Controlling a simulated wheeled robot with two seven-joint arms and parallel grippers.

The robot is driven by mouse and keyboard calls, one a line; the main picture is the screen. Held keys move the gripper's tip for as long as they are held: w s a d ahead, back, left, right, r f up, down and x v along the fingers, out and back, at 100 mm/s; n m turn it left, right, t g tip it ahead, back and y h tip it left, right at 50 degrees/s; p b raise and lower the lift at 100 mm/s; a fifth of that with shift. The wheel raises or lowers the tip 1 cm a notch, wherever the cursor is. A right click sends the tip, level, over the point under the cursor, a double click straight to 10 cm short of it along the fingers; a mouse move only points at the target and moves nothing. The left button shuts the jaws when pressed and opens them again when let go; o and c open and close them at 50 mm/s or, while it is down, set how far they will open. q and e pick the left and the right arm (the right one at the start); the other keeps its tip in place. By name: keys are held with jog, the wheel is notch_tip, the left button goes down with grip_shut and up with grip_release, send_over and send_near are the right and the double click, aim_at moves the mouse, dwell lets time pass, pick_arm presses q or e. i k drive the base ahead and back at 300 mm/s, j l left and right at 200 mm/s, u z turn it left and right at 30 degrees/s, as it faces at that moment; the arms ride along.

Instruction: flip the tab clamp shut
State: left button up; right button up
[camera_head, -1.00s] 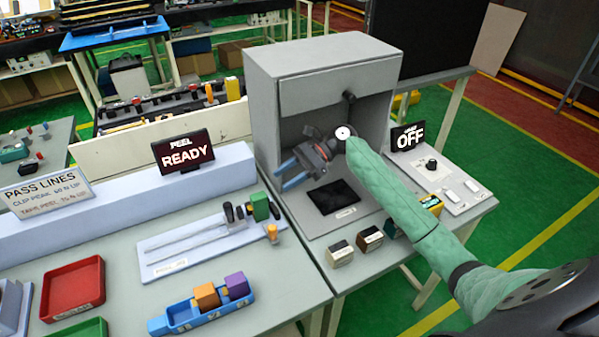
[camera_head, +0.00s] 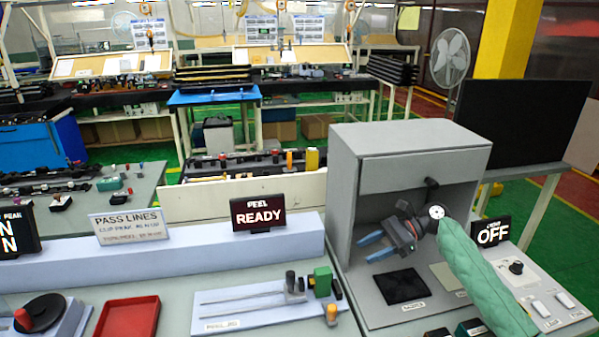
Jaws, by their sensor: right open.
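The peel rig (camera_head: 240,309) is a pale plate with thin rails on the left bench. At its right end stand dark upright posts (camera_head: 294,284) and a green block (camera_head: 322,281), with a small orange-topped knob beside them. The tab clamp seems to be among these parts, but I cannot tell whether it is open or shut. My right gripper (camera_head: 367,246) is inside the open grey cabinet, right of the rig and apart from it. Its blue fingers are spread, with nothing between them. My left gripper is not in view.
The grey cabinet (camera_head: 345,190) encloses my right gripper at the top, back and sides. A PEEL READY sign (camera_head: 258,212) stands on the ledge behind the rig. An OFF sign (camera_head: 492,232) is right of my arm. A red tray (camera_head: 128,318) lies left of the rig.

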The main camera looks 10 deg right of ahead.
aim_at(331, 309)
jog(key=k, duration=1.5)
